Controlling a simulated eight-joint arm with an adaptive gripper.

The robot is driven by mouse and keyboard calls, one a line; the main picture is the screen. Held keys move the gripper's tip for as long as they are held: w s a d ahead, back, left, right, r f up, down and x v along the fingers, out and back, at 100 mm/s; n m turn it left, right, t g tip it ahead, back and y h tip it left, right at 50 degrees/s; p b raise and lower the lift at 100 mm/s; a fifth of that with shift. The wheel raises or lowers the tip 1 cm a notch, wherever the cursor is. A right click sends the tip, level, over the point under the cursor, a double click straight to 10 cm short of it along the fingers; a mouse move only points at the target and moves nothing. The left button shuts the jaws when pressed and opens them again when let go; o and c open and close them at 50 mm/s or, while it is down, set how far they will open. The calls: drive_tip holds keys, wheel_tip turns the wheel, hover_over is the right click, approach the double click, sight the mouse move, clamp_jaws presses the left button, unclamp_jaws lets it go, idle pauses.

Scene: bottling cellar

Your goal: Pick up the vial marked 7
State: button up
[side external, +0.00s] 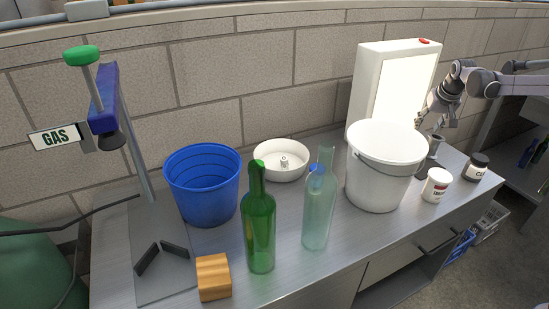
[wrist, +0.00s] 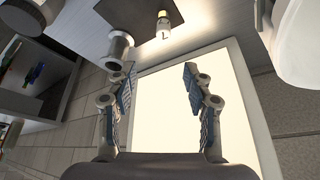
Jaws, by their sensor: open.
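A small vial with a yellowish end (wrist: 163,17) and a white label stands on a dark mat in the wrist view; its mark looks like an upside-down 7 or an L. My gripper (wrist: 158,78) is open and empty, with its fingers apart; the vial is beyond the fingertips, toward the top of the picture. In the side view my gripper (side external: 421,119) is behind the white bucket, partly hidden, and I cannot see that vial there. Another small vial (side external: 284,161) is in the white bowl (side external: 264,147), its mark too small to read.
The white bucket (side external: 377,178) stands before the lit panel (side external: 400,95). A metal cup (wrist: 119,45) is beside the mat (wrist: 135,22). The green bottle (side external: 260,225), clear bottle (side external: 320,210), blue bucket (side external: 203,190), wooden block (side external: 213,278) and two jars (side external: 436,186) (side external: 476,168) occupy the bench.

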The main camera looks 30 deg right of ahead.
drive_tip(key=shift+s+a+f+x, duration=0.1)
drive_tip(key=shift+a+x, duration=0.05)
drive_tip(key=shift+x, duration=2.15)
drive_tip(key=shift+s+a+f+x, duration=0.1)
drive_tip(key=shift+a+x, duration=0.05)
drive_tip(key=shift+x, duration=2.15)
drive_tip(key=shift+s+a+x, duration=0.1)
drive_tip(key=shift+a+x, duration=0.05)
drive_tip(key=shift+x, duration=2.15)
clamp_jaws()
